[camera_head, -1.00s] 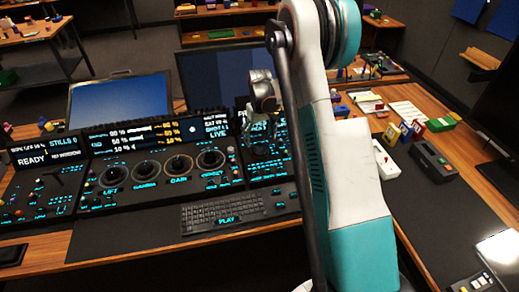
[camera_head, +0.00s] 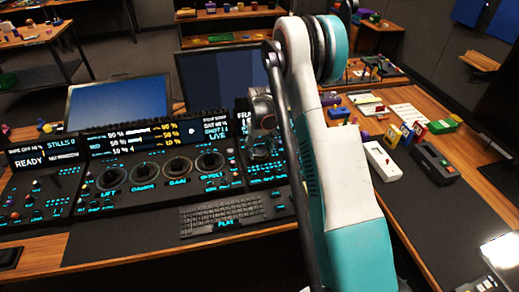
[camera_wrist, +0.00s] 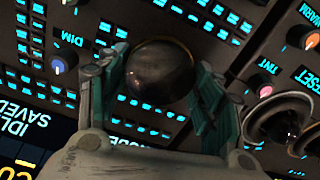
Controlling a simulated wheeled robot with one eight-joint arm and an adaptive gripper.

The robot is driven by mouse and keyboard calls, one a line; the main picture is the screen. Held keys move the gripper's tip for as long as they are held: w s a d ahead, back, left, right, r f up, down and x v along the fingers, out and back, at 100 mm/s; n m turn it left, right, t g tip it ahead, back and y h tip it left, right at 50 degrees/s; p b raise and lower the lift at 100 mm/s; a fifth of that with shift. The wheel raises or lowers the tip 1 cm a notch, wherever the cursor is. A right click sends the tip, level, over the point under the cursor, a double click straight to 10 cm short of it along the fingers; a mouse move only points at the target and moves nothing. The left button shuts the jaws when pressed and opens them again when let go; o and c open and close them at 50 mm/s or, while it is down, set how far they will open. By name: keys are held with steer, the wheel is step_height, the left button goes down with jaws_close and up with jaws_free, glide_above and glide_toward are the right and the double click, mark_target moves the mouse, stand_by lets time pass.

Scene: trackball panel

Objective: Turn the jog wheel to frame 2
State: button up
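My gripper (camera_head: 262,150) is over the right-hand panel (camera_head: 268,172), partly hidden by my arm in the head view. In the wrist view my gripper (camera_wrist: 162,75) has its two fingers spread on either side of a dark, glossy round knob (camera_wrist: 160,68), which looks like the jog wheel. I cannot tell whether the fingers touch it. A display starting with "FRA" (camera_head: 241,104) shows left of my arm; the rest of it is hidden, so no frame number can be read.
A trackball with a ring (camera_wrist: 280,120) lies right of my gripper in the wrist view. Small knobs, such as the one marked DIM (camera_wrist: 58,66), and lit buttons surround it. A keyboard (camera_head: 222,212) lies in front of the panels. A dark monitor (camera_head: 222,78) stands behind.

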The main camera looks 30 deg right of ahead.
mark_target(260, 150)
steer(key=shift+m, duration=0.4)
steer(key=shift+m+b, duration=0.7)
steer(key=shift+m, duration=1.7)
steer(key=o, duration=1.1)
step_height(260, 150, up, 12)
